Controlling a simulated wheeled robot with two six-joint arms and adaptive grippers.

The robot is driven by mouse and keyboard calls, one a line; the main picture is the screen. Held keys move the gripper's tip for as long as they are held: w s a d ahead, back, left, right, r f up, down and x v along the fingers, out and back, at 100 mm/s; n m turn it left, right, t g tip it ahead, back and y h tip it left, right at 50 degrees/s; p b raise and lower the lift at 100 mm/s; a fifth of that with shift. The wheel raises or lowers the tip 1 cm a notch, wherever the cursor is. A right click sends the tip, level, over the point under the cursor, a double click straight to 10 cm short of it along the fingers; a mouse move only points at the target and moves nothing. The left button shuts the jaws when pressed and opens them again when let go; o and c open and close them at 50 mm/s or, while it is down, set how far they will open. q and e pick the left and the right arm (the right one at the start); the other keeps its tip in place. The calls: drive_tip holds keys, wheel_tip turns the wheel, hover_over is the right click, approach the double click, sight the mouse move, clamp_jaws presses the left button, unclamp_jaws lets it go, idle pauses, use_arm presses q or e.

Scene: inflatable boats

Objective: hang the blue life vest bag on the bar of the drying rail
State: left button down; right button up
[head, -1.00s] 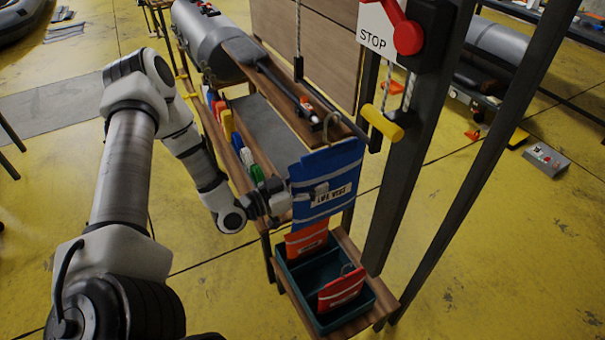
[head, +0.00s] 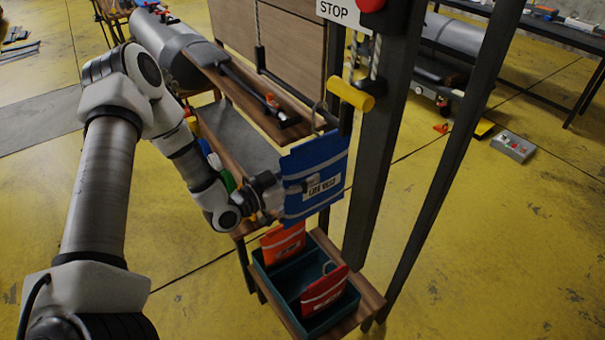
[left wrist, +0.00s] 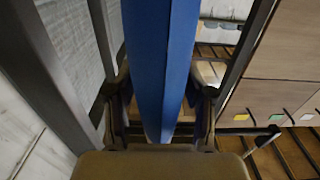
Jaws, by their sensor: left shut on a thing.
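The blue life vest bag (head: 322,160), with grey bands and a white label, hangs upright in the head view, clear above the green bin. Its metal hook (head: 319,112) stands up from its top, close to the dark bar (head: 290,88) of the rail. I cannot tell whether hook and bar touch. My left gripper (head: 298,188) is shut on the bag from its left side. In the left wrist view the bag (left wrist: 160,60) shows edge-on between the fingers of my left gripper (left wrist: 162,105). My right gripper is not in view.
The green bin (head: 290,285) holds an orange bag (head: 283,243) and a red bag (head: 324,290) on a wooden shelf. A yellow handle (head: 350,94) hangs close to the hook. A dark post (head: 385,150) stands to the right. A wooden shelf (head: 245,95) lies behind.

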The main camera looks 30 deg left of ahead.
sight(283, 184)
use_arm(q)
drive_tip(key=shift+d, duration=0.1)
drive_tip(key=shift+c, duration=1.7)
unclamp_jaws()
drive_tip(key=v, duration=0.7)
drive_tip(key=shift+s, duration=0.25)
